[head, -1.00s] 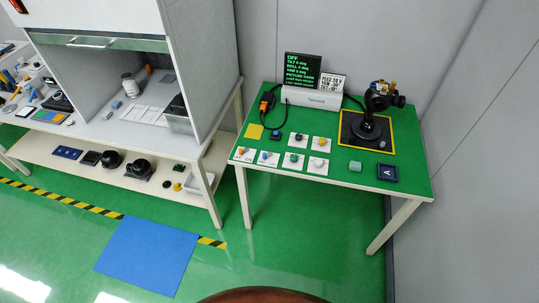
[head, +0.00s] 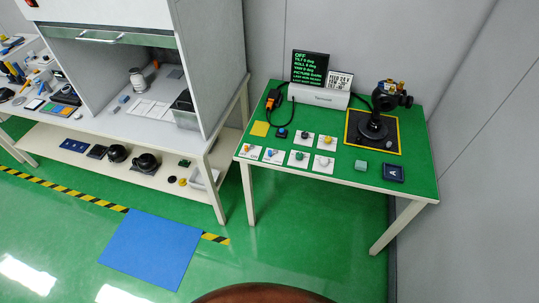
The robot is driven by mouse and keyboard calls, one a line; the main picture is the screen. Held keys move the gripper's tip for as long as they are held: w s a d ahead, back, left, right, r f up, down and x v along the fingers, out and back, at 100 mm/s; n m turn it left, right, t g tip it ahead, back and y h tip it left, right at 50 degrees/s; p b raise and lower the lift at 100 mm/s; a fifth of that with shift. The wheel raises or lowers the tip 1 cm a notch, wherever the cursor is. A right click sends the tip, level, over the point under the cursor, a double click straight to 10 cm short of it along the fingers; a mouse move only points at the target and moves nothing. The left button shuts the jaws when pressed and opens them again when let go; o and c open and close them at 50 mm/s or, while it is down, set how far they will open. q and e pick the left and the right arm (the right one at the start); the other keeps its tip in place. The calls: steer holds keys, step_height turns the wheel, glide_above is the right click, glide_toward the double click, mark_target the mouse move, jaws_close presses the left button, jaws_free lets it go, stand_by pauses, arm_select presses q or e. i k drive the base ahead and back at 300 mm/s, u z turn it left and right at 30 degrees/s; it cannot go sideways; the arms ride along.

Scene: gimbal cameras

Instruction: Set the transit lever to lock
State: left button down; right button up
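On the green-topped table (head: 335,173) at the right stand several small white control plates with coloured knobs or levers. One plate has an orange part (head: 249,151), one a blue part (head: 271,153), and others have black, yellow, green and white knobs. Which of them is the transit lever is too small to tell. A black gimbal camera (head: 378,115) stands on a yellow-edged black mat (head: 354,140). A screen (head: 310,68) behind the plates shows green text beginning with "OFF". Neither of my grippers is in view.
A blue mat (head: 150,249) and striped tape lie on the green floor. Floor in front of the table is clear. Grey walls close off the back and right.

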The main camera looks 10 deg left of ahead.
mark_target(273, 151)
steer(key=k, duration=1.35)
steer(key=u, duration=0.45)
steer(key=i, duration=0.6)
steer(key=u, duration=0.6)
steer(key=i, duration=1.25)
steer(key=z, duration=0.55)
